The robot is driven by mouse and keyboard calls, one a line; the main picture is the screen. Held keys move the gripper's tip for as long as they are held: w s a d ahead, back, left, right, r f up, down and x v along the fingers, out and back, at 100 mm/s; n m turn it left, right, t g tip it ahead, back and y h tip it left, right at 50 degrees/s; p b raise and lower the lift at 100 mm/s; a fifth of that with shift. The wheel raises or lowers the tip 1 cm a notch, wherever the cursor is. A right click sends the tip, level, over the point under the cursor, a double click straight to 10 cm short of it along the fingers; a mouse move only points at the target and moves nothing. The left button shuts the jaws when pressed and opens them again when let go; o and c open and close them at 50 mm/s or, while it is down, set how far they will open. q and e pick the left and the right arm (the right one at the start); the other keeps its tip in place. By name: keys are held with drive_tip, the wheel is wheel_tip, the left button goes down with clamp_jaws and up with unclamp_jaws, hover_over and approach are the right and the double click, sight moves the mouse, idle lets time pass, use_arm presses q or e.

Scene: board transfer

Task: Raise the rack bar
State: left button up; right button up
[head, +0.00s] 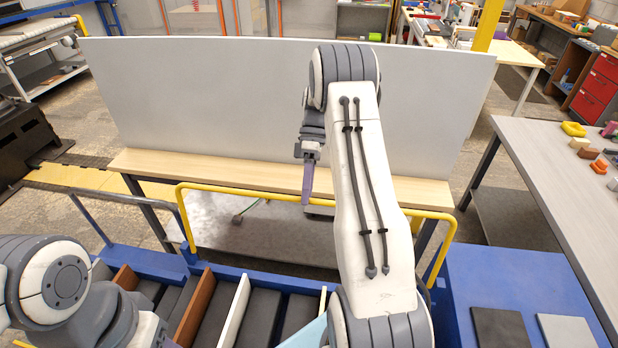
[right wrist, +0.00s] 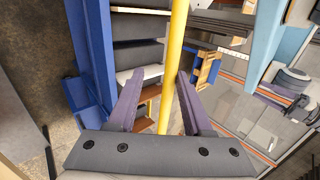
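The rack bar (head: 250,191) is a yellow tube with bent ends. It stands across the back of the blue rack, in front of a wooden bench edge. My right gripper (head: 306,198) points down, its purple fingertips overlapping the bar in the head view. In the right wrist view the right gripper (right wrist: 159,76) is open, and the yellow bar (right wrist: 176,45) runs between its two fingers without visible contact. How deep the bar sits between them is unclear. My right forearm hides part of the bar. My left arm shows at the lower left; its gripper is out of view.
The blue rack (head: 240,268) holds several upright boards, such as a white board (head: 236,312) and a brown board (head: 196,305). A big grey panel (head: 220,95) stands behind on the wooden bench (head: 220,166). A grey table (head: 560,185) with small parts is at right.

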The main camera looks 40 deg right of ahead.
drive_tip(key=v, duration=0.9)
drive_tip(key=shift+w+d+r+b, duration=0.2)
drive_tip(key=shift+w+r+b, duration=0.05)
drive_tip(key=shift+b, duration=0.2)
drive_tip(key=a+h+b, duration=0.3)
drive_tip(key=a, duration=1.3)
drive_tip(key=s+a+m+t+h+b, duration=0.1)
drive_tip(key=s+a+t+h+b, duration=0.15)
drive_tip(key=s+a, duration=0.8)
drive_tip(key=s+a+f+t+b, duration=0.1)
drive_tip(key=s+a+f, duration=0.2)
drive_tip(key=s, duration=0.4)
drive_tip(key=s+a+f+t+b, duration=0.1)
drive_tip(key=s+a+f+t, duration=0.1)
drive_tip(key=s+f, duration=0.3)
drive_tip(key=s+a, duration=0.1)
drive_tip(key=s, duration=0.2)
drive_tip(key=shift+a+m+y+b, duration=0.2)
drive_tip(key=shift+m+y+b, duration=0.1)
drive_tip(key=shift+m+y, duration=0.1)
